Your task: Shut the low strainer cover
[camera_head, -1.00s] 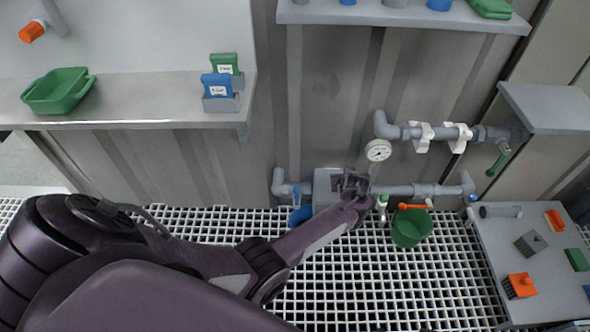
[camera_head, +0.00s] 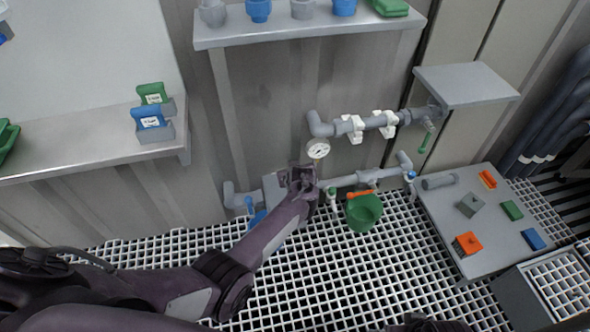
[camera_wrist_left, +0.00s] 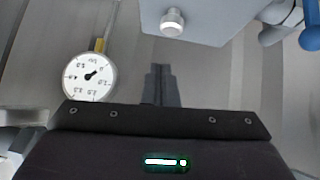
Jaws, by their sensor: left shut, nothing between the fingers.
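The low strainer shows as a grey box (camera_head: 272,188) on the low pipe run, partly hidden behind my left arm. In the left wrist view a flat grey-blue part with a round silver knob (camera_wrist_left: 172,22) fills the top; it looks like the strainer's cover. I cannot tell how far open it stands. My left gripper (camera_head: 299,176) is at the right side of the box, below the pressure gauge (camera_head: 318,150). Its fingers (camera_wrist_left: 161,84) are shut and empty, apart from the knob in the wrist view. My right gripper cannot be made out.
A blue handle (camera_head: 257,219) is left of my forearm. A shelf (camera_head: 310,32) overhangs above, and a grey table (camera_head: 450,225) with small blocks stands right.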

